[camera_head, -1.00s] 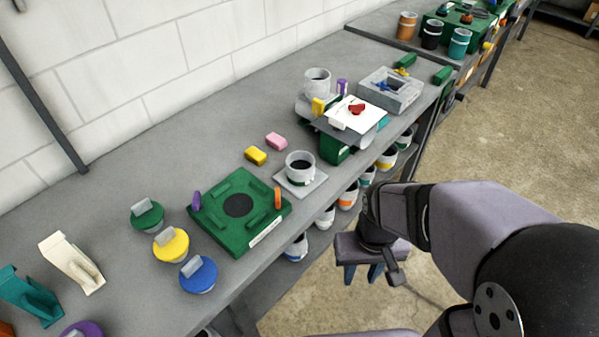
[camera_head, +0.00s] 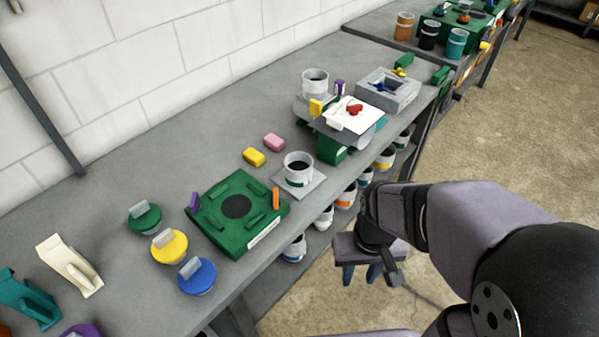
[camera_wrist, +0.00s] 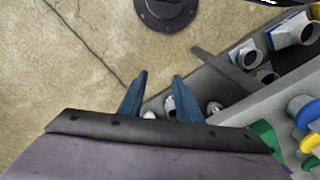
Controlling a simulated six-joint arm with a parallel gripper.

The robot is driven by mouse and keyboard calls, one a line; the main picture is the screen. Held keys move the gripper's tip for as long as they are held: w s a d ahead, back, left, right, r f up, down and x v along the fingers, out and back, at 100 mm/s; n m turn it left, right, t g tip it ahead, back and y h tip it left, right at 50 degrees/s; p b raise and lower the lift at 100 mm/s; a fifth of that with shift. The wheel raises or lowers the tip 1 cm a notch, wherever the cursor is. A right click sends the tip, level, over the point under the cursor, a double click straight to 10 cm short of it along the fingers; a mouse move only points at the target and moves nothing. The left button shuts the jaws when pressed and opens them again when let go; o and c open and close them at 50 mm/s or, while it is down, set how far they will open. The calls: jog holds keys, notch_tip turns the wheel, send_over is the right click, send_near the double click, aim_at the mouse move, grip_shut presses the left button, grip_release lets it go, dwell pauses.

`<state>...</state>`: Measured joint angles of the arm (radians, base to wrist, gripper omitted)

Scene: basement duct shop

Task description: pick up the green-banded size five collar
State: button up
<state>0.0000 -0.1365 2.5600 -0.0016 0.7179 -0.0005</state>
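A light grey collar (camera_head: 298,168) with what looks like a green band near its foot stands upright on a square grey plate (camera_head: 313,187) on the bench. Another collar with a green band (camera_head: 402,138) stands on the shelf below, partly hidden by the bench edge. The size marks are too small to read. My gripper (camera_head: 360,273) hangs off the front of the bench, to the right of and nearer than the plate. In the wrist view its two blue fingers (camera_wrist: 157,98) are apart with nothing between them, over the floor and shelf edge.
A green fixture (camera_head: 237,212) and knobbed discs (camera_head: 169,246) lie left on the bench. Several banded collars stand on the lower shelf, including an orange-banded one (camera_head: 346,195). A green stand with a white sheet (camera_head: 352,114) is farther back. Open floor (camera_head: 500,130) lies right.

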dwell(0.4)
jog(key=o, duration=1.3)
jog(key=m+t+h+p, duration=0.2)
jog(key=m+t+p, duration=0.15)
jog(key=m, duration=0.25)
send_near(299, 169)
jog(key=shift+f, duration=0.85)
jog(key=shift+w+p+x, duration=0.2)
jog(key=shift+p+x, duration=1.75)
jog(key=shift+x, duration=1.7)
